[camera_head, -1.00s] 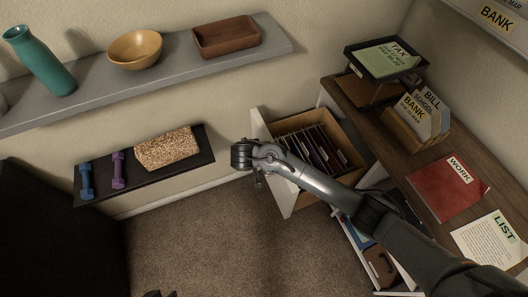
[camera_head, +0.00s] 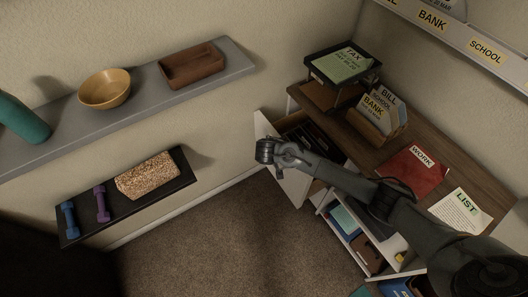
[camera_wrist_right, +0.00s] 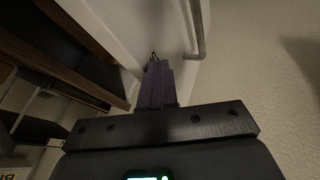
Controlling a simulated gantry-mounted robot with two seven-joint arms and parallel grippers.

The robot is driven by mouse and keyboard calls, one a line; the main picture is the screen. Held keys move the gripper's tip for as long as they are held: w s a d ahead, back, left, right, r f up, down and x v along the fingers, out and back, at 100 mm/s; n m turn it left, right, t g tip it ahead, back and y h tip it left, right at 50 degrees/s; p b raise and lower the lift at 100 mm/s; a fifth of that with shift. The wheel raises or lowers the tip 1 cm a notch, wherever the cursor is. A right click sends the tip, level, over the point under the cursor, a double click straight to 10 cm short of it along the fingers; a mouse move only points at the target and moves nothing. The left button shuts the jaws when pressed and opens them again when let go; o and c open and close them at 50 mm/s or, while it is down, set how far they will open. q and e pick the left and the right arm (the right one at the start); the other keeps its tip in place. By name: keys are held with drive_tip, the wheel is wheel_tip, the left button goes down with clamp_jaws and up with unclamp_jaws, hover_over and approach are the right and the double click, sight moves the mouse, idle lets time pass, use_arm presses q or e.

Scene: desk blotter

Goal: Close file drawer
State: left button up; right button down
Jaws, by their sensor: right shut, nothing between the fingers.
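The file drawer is partly open under the desk, with its white front panel (camera_head: 293,188) standing out from the cabinet. Part of its file-filled inside (camera_head: 322,142) shows behind my right arm. My right gripper (camera_head: 264,151) is at the outer side of the front panel. In the right wrist view, its shut fingers (camera_wrist_right: 154,62) are close to the white panel (camera_wrist_right: 125,28), beside the metal drawer handle (camera_wrist_right: 196,30). They hold nothing; whether they touch the panel is hard to tell. My left gripper is not in view.
The desk top (camera_head: 455,169) holds a red WORK folder (camera_head: 412,175), a LIST sheet (camera_head: 460,214), a letter holder (camera_head: 377,122) and a black tray (camera_head: 344,62). Open shelves (camera_head: 352,240) sit below. Wall shelves (camera_head: 238,70) are at left; the carpet is clear.

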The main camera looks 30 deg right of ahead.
drive_tip(key=d+p, duration=0.3)
drive_tip(key=d, duration=1.2)
drive_tip(key=shift+s, duration=0.15)
drive_tip(key=shift+d, duration=0.15)
